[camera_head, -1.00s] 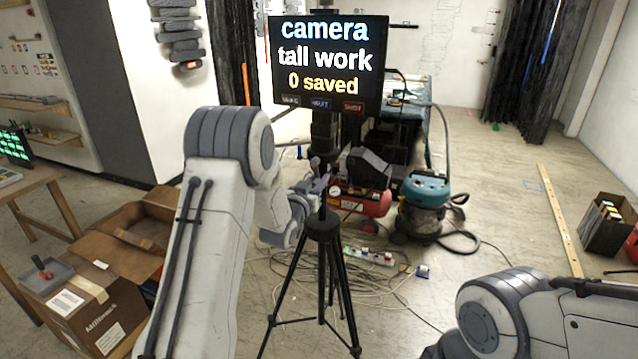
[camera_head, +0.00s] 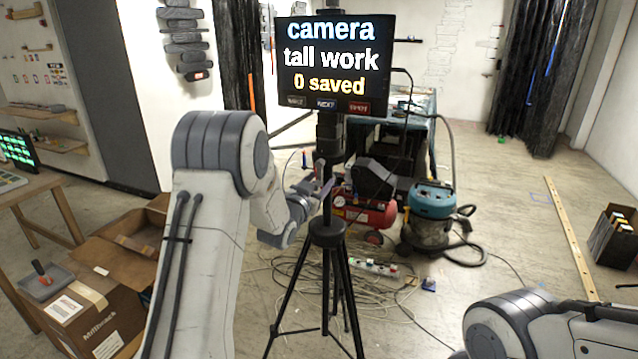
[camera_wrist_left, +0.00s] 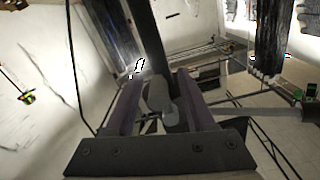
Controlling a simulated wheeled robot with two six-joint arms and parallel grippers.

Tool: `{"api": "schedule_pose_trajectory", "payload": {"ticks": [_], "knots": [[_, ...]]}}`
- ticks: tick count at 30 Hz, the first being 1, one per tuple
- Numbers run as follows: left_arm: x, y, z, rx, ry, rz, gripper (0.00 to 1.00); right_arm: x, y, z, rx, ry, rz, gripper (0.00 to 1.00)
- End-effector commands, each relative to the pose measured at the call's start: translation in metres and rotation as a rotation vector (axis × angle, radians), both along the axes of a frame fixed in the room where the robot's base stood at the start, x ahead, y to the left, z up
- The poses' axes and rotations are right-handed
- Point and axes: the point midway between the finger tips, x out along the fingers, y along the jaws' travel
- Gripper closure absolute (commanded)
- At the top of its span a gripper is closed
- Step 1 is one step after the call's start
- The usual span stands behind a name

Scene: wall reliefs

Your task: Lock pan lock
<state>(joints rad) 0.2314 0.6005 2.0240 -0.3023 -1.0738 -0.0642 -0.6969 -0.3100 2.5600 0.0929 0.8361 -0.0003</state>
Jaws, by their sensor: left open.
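A black tripod (camera_head: 328,236) stands in front of me, carrying a screen (camera_head: 332,68) that reads "camera tall work 0 saved". My left gripper (camera_head: 322,186) is at the tripod's upper column, just below the screen. In the left wrist view its two purplish fingers (camera_wrist_left: 158,98) are open, with a grey rounded part (camera_wrist_left: 158,92) between or just beyond them. I cannot tell whether that part is the pan lock or whether the fingers touch it. The dark column (camera_wrist_left: 146,38) rises behind it. My right arm shows at lower right, but its gripper is out of view.
A red compressor (camera_head: 364,210) and a teal vacuum (camera_head: 432,200) stand behind the tripod to the right. Cables and a power strip (camera_head: 372,268) lie on the floor. Cardboard boxes (camera_head: 100,312) stand at left.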

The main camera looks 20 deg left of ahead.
Motion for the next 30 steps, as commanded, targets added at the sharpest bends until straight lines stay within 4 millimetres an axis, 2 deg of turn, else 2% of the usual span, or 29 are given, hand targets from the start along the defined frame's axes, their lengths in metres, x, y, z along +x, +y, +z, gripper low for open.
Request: {"api": "schedule_pose_trajectory", "payload": {"ticks": [5, 15, 19, 24, 30], "knots": [[-0.008, 0.000, -0.001, 0.000, 0.000, 0.000, 0.45, 0.000, 0.000, -0.005, 0.000, 0.000, 0.000, 1.00], [-0.072, 0.003, -0.003, 0.000, -0.002, 0.003, 0.45, 0.000, 0.000, -0.031, 0.000, 0.000, 0.000, 1.00], [-0.092, 0.004, -0.002, 0.000, -0.001, 0.001, 0.45, 0.000, 0.000, -0.037, 0.000, 0.000, 0.000, 1.00], [-0.104, 0.004, -0.001, 0.000, 0.000, 0.001, 0.45, 0.000, 0.000, -0.039, 0.000, 0.000, 0.000, 1.00], [-0.105, 0.004, 0.000, 0.000, 0.000, 0.000, 0.45, 0.000, 0.000, -0.038, 0.000, 0.000, 0.000, 1.00]]}}
